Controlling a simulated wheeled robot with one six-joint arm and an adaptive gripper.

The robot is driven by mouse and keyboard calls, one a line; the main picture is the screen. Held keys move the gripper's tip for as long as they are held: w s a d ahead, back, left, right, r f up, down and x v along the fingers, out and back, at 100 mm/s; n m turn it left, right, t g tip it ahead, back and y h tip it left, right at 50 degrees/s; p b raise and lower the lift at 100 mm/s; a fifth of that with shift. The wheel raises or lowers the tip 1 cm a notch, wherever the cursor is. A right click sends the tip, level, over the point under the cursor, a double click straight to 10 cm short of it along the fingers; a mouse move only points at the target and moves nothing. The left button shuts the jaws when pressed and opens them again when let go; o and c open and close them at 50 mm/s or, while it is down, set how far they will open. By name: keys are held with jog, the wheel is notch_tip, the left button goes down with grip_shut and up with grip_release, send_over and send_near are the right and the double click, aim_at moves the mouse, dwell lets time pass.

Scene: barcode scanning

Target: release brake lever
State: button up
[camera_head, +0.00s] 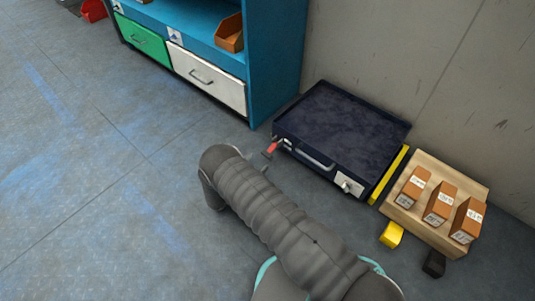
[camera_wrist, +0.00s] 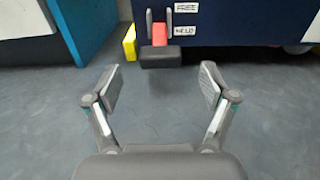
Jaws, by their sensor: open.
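The brake lever (camera_wrist: 160,34) is a red bar between two grey upright guides on the front of a dark blue cart (camera_wrist: 230,22). A wide black block (camera_wrist: 160,60), apparently its grip, sits at its near end. Labels FREE, above, and HELD, below, are right of the guides; the red bar is about level with HELD. In the head view the red lever (camera_head: 271,148) sticks out from the cart's left corner. My gripper (camera_wrist: 161,86) is open and empty, facing the lever, with its fingers apart on either side and short of the black grip.
A blue shelf unit (camera_head: 278,60) with green and white drawers stands left of the cart. Right of it are a yellow bar (camera_head: 389,175) and a wooden board (camera_head: 430,165) with brown boxes. Small yellow (camera_head: 392,235) and black (camera_head: 434,263) blocks lie in front.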

aim_at(265, 155)
jog(key=x, duration=0.6)
jog(key=shift+w+d, duration=0.15)
jog(key=shift+w, duration=0.05)
